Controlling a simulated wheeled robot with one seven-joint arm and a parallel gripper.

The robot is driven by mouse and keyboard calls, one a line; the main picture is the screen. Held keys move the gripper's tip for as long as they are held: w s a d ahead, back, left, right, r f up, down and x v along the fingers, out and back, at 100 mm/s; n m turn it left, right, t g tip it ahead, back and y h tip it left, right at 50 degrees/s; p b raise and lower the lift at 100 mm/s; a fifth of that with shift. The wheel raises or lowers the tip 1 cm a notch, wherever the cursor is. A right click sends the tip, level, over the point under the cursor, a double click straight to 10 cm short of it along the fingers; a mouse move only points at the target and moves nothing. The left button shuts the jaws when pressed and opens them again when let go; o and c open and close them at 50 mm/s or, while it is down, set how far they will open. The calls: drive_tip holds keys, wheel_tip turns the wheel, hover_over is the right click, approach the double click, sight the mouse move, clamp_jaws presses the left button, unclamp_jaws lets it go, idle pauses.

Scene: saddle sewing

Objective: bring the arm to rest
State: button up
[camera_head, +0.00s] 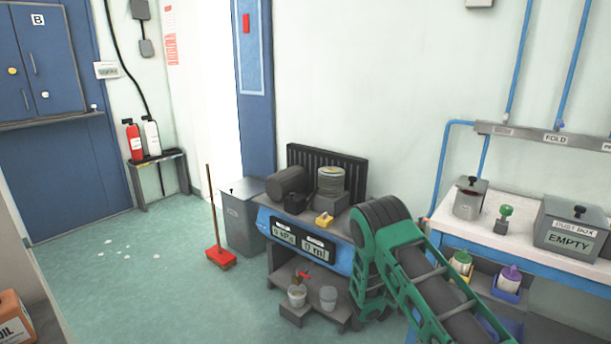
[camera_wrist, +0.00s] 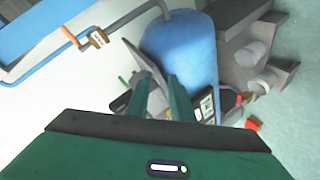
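My green arm (camera_head: 432,285) rises from the lower right in the head view and bends at a grey-ringed joint in front of the wall. My gripper's end is not clearly seen in that view. In the wrist view, my gripper (camera_wrist: 161,78) shows two dark green fingers with a gap between them. Nothing is seen held in it. Beyond the fingers are a large blue cylinder (camera_wrist: 185,50) and grey items, seen tilted.
A blue-fronted bench (camera_head: 335,258) with two displays stands beside my arm. A white worktable (camera_head: 535,242) with a dust box (camera_head: 570,228) is at right. A red broom (camera_head: 220,256) and grey bin (camera_head: 242,215) stand left. Floor at left is mostly clear.

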drive_tip(key=s+d+r+m+g+h, duration=0.2)
drive_tip(key=s+d+r+m, duration=0.15)
drive_tip(key=d+r, duration=0.55)
drive_tip(key=s+d+r+m+g, duration=0.3)
drive_tip(key=s+d+r, duration=0.3)
drive_tip(key=s+r, duration=0.15)
drive_tip(key=s+d+r+m+g, duration=0.3)
drive_tip(key=s+d+r, duration=0.35)
drive_tip(key=s, duration=0.25)
drive_tip(key=s+a+r+m+g+y, duration=0.15)
drive_tip(key=s+r, duration=0.25)
drive_tip(key=s, duration=0.6)
drive_tip(key=s+r+m+g+y, duration=0.15)
drive_tip(key=s+r, duration=0.25)
drive_tip(key=s, duration=0.7)
drive_tip(key=s+a+r+g+y, duration=0.1)
drive_tip(key=s+a, duration=0.3)
drive_tip(key=s, duration=0.6)
drive_tip(key=s+a+r+g+y, duration=0.1)
drive_tip(key=s+a, duration=0.3)
drive_tip(key=s, duration=0.5)
drive_tip(key=shift+s+a+r+m+y, duration=0.25)
drive_tip(key=shift+s+m+y, duration=0.15)
drive_tip(key=shift+y, duration=0.2)
